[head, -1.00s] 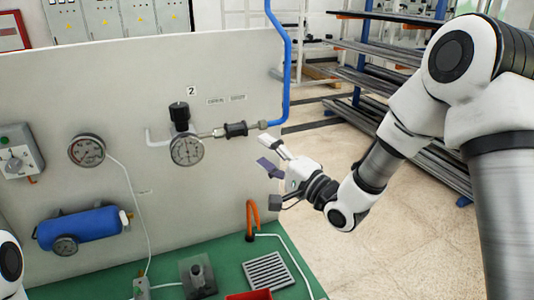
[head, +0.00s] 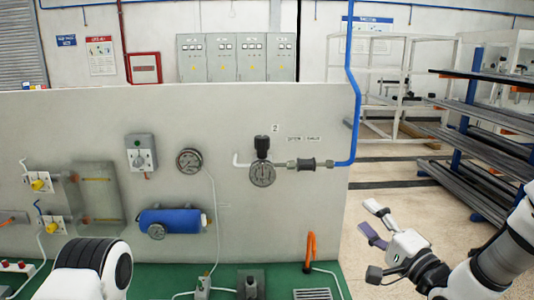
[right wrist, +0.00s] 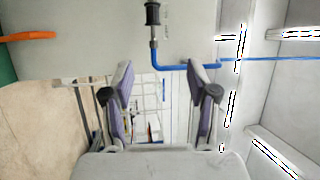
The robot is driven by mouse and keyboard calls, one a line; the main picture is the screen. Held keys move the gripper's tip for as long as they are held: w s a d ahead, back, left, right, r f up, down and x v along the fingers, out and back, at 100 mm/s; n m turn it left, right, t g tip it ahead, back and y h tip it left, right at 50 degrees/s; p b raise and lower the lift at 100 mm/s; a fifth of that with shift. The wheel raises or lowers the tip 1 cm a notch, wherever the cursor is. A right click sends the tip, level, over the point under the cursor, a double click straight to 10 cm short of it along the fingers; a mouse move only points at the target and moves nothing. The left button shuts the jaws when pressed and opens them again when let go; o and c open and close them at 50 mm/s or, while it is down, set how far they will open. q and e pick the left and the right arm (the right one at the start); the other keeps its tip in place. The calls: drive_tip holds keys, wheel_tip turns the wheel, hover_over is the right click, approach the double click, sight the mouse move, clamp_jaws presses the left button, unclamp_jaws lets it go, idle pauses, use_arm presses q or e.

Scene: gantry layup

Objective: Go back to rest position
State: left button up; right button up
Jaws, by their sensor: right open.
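My right gripper (head: 372,222) is open and empty, at the lower right of the head view, in free air to the right of the grey panel. In the right wrist view its two purple-padded fingers (right wrist: 161,95) stand apart with nothing between them. Part of my left arm shows at the lower left of the head view; its gripper is not in view.
The panel (head: 310,115) carries gauges (head: 262,174), a blue cylinder (head: 180,221) and a blue pipe (head: 353,110). An orange hook-shaped thing (head: 310,250) stands on the green bench top (head: 275,275). Metal racks (head: 480,150) stand at right. Open floor (head: 385,195) lies between.

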drive_tip(key=s+f+n+g+h+b, duration=0.1)
drive_tip(key=s+f+n+g+h, duration=0.15)
drive_tip(key=f, duration=0.85)
drive_tip(key=s+f+n+g+h+b, duration=0.1)
drive_tip(key=s+f+g, duration=0.2)
drive_tip(key=f, duration=0.7)
drive_tip(key=s+f+n+g+h+b, duration=0.1)
drive_tip(key=s+f+g+h, duration=0.15)
drive_tip(key=f, duration=0.85)
use_arm(q)
wheel_tip(320, 180, down, 6)
drive_tip(key=b, duration=0.3)
drive_tip(key=shift+w+f, duration=0.2)
drive_tip(key=shift+w, duration=0.1)
use_arm(e)
drive_tip(key=s+d+f+n+g+h, duration=0.1)
drive_tip(key=s+f+n+g, duration=0.2)
drive_tip(key=s+f, duration=0.6)
drive_tip(key=s+d+f+n+g+h, duration=0.1)
drive_tip(key=s+f+n+g, duration=0.3)
drive_tip(key=s, duration=1.3)
wheel_tip(320, 180, down, 6)
drive_tip(key=d+g, duration=0.1)
drive_tip(key=g, duration=0.2)
drive_tip(key=shift+s+r, duration=0.25)
drive_tip(key=shift+s, duration=0.05)
